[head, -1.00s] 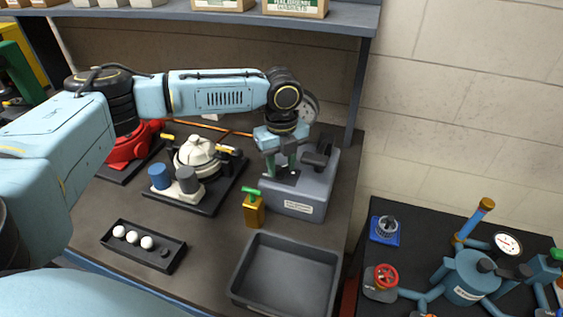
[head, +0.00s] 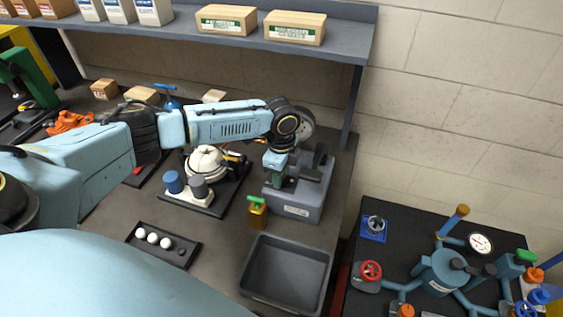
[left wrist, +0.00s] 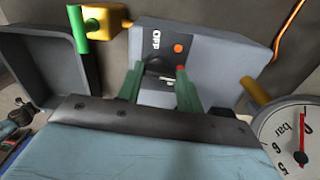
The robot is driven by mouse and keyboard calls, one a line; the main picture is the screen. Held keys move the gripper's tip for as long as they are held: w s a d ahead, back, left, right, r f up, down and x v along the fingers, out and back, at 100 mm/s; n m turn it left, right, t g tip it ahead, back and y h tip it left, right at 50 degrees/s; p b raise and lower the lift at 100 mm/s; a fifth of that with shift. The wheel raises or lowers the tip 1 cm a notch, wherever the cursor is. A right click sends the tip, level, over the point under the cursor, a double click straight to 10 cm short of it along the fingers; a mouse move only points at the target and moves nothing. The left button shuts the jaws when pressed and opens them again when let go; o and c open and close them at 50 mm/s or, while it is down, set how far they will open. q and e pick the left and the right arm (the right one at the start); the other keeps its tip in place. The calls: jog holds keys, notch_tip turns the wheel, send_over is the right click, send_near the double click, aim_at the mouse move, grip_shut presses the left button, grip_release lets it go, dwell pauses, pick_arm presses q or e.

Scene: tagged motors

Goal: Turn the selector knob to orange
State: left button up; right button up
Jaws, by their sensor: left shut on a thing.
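The grey control box (head: 297,207) stands at the right of the bench, with a dark panel on its top. In the left wrist view the box (left wrist: 222,45) shows an upside-down OFF label (left wrist: 153,39), an orange dot (left wrist: 178,48) and a red dot (left wrist: 181,68). The black selector knob (left wrist: 158,65) sits between the green fingers of my left gripper (left wrist: 158,82), which is shut on it. In the head view my left gripper (head: 278,182) is over the box and hides the knob. Where the knob points cannot be told. My right gripper is not in view.
A pressure gauge (left wrist: 292,133) is close beside the gripper. A green-handled yellow valve (head: 257,213) and an empty grey bin (head: 287,272) lie in front of the box. A white-domed motor (head: 207,162) stands left of it. A pipe assembly (head: 440,272) is on the right table.

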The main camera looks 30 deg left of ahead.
pick_arm(q)
jog(key=n+p, duration=0.1)
jog(key=n, duration=0.1)
jog(key=shift+a+n, duration=0.1)
jog(key=shift+n, duration=0.3)
jog(key=n, duration=0.5)
jog(key=shift+a, duration=0.1)
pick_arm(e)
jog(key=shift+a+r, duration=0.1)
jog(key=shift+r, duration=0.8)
pick_arm(q)
jog(key=shift+n, duration=0.3)
jog(key=o, duration=1)
notch_tip(320, 180, up, 14)
jog(key=shift+s+f+b, duration=0.1)
jog(key=shift+f+b, duration=0.15)
jog(key=shift+b, duration=0.35)
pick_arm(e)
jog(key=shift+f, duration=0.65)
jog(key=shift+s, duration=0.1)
